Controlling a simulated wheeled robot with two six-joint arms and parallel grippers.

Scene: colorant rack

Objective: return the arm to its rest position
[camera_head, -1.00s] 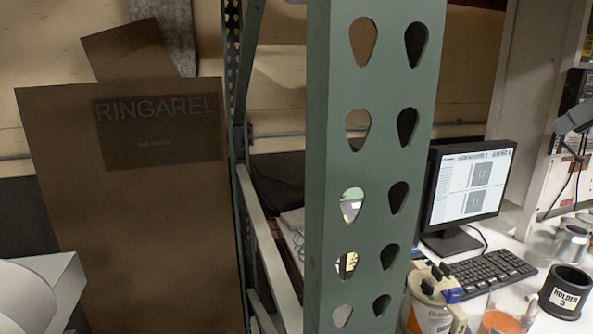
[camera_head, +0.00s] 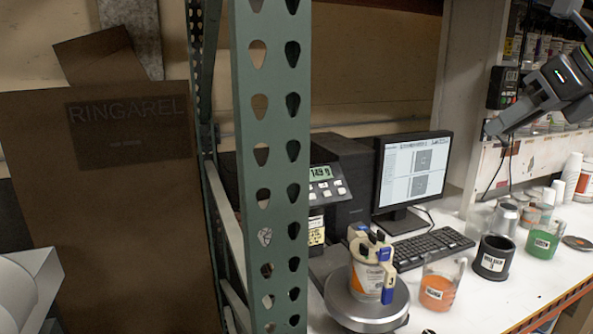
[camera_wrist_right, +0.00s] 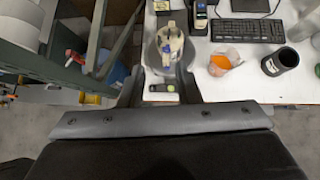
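My right gripper (camera_head: 493,128) is at the upper right of the head view, held in the air above the white counter with nothing in it. My left gripper is in neither view.
A green perforated post (camera_head: 272,200) stands left of the white counter (camera_head: 470,310). On the counter are a round scale (camera_head: 365,310) bearing a clamped can (camera_head: 368,278), an orange cup (camera_head: 437,290), a black holder (camera_head: 493,257), a green cup (camera_head: 542,243), a keyboard (camera_head: 432,247) and a monitor (camera_head: 415,172).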

